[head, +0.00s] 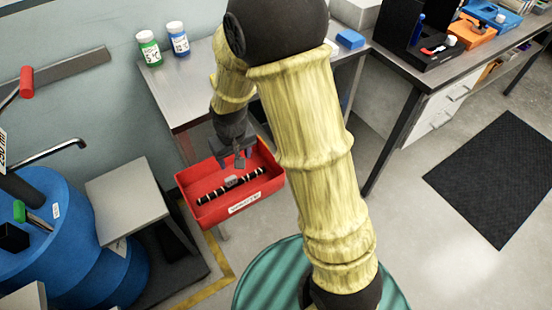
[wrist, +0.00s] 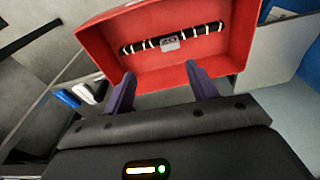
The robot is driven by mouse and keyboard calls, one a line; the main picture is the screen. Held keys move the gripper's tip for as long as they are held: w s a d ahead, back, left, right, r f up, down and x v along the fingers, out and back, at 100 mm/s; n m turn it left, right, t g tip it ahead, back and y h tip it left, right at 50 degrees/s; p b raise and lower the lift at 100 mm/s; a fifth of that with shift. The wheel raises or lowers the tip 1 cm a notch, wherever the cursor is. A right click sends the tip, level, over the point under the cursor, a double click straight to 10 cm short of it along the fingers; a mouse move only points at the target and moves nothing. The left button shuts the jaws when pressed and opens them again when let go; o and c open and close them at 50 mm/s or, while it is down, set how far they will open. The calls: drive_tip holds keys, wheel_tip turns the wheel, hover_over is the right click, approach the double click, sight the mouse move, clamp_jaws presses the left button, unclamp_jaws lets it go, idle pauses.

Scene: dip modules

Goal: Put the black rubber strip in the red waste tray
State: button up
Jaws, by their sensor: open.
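The black rubber strip (head: 247,177) has white bands and a grey piece at its middle. It lies inside the red waste tray (head: 212,214), across its floor, and also shows in the wrist view (wrist: 197,31). My gripper (head: 238,161) is above the tray, just behind the strip in the head view. In the wrist view its two fingers (wrist: 160,76) are spread apart with nothing between them, and the strip lies beyond the fingertips, apart from them. The red tray (wrist: 103,44) fills the top of that view.
A blue drum (head: 75,235) and a grey box (head: 125,198) are at left. A workbench (head: 400,68) stands at right, with open floor before it.

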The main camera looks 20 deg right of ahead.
drive_tip(key=s+d+r+m+t, duration=0.1)
drive_tip(key=s+d+r+m, duration=0.1)
drive_tip(key=s+d+r, duration=0.5)
drive_tip(key=s+d, duration=0.4)
drive_tip(key=shift+d+r+m, duration=0.15)
drive_tip(key=shift+r+m, duration=0.15)
drive_tip(key=shift+r, duration=0.05)
drive_tip(key=w+p+v, duration=0.2)
drive_tip(key=p+v, duration=1)
drive_tip(key=shift+w+a+r+p, duration=0.2)
drive_tip(key=shift+w+r+p, duration=0.1)
drive_tip(key=shift+r, duration=0.15)
